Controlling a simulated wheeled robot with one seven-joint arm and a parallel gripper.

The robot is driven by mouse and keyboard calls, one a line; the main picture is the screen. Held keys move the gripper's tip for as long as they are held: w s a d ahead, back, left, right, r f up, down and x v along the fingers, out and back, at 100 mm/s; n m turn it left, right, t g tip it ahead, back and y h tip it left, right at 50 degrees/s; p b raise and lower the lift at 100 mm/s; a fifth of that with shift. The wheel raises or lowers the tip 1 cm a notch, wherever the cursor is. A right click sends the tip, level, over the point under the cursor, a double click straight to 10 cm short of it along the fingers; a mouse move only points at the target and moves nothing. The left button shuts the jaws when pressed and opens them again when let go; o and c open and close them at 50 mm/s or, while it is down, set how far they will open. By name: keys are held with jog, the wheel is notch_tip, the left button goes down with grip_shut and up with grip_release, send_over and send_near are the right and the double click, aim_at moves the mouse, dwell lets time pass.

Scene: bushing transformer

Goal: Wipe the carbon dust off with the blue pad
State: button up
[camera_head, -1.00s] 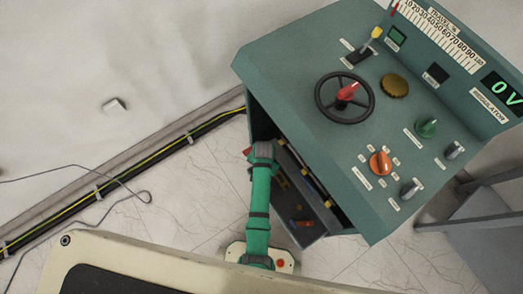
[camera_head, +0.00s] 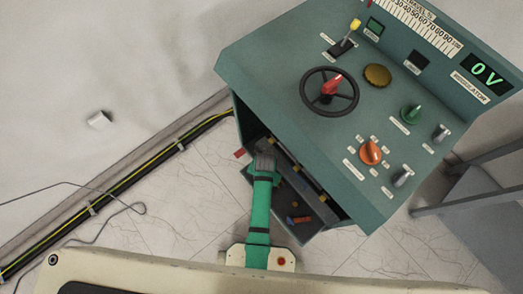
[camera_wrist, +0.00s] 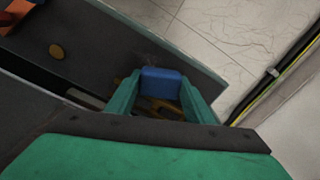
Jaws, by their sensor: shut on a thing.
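The blue pad (camera_wrist: 161,82) shows in the wrist view, held between the green fingers of my gripper (camera_wrist: 158,94). The gripper is shut on it, over a dark grey panel (camera_wrist: 100,50). Whether the pad touches the panel I cannot tell. In the head view my gripper (camera_head: 264,160) reaches into the open front of the teal control console (camera_head: 330,130); the pad and fingertips are hidden there. Faint dark marks show on the panel just beyond the pad; I cannot tell if they are carbon dust.
Brass-coloured parts sit below the pad. A black and yellow cable (camera_head: 140,177) runs along the wall. A grey metal frame (camera_head: 480,205) stands at right.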

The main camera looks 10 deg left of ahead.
jog(key=shift+s+d+f, duration=0.25)
jog(key=shift+s+d, duration=0.85)
jog(key=shift+s, duration=0.2)
jog(key=shift+s+d+r, duration=0.15)
jog(key=shift+s+d, duration=0.65)
jog(key=shift+s, duration=0.05)
jog(key=shift+w+a+r, duration=0.15)
jog(key=shift+w+a, duration=0.45)
jog(key=shift+w, duration=0.1)
jog(key=shift+w+a+r, duration=0.1)
jog(key=shift+w+a, duration=0.5)
jog(key=shift+w, duration=0.1)
jog(key=shift+w+a+f, duration=0.15)
jog(key=shift+w+a, duration=1.15)
jog(key=shift+a, duration=0.05)
jog(key=shift+w+a+f, duration=0.1)
jog(key=shift+w+a, duration=1.4)
jog(key=shift+a, duration=0.25)
jog(key=shift+w+a+r, duration=0.15)
jog(key=shift+w+a, duration=0.7)
jog(key=shift+w, duration=0.05)
jog(key=shift+w+a, duration=0.25)
jog(key=shift+w, duration=0.15)
jog(key=shift+d, duration=0.1)
